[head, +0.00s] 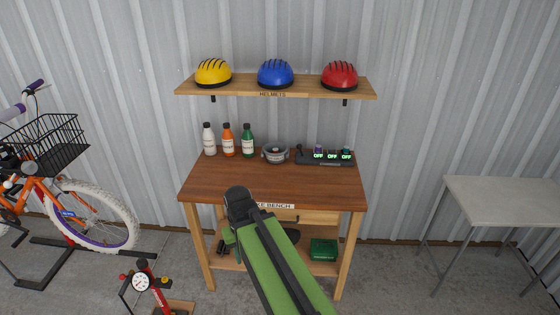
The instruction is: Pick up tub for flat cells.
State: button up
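No tub in the head view carries a label I can read as flat cells. A round grey container (275,154) with a pale label stands at the back middle of the bench top (225,180). A green box (323,250) sits on the right of the bench's lower shelf (318,268). My green and black arm reaches up in front of the bench. The dark parts (223,247) low at its left look like my gripper, apart from both containers. They are too small to show its opening. My arm hides part of the lower shelf.
White, orange and green bottles (228,142) stand at the back left of the bench. A dark charger strip (328,158) with OFF displays is at the back right. Helmets sit on a shelf (360,88) above. A bicycle (70,205), pump (143,283) and pale table (515,188) flank the bench.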

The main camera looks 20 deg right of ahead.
aim_at(267, 149)
jog(key=z, duration=0.15)
jog(key=i, duration=1.5)
jog(key=u, duration=0.7)
jog(key=i, duration=0.3)
jog(key=u, duration=0.25)
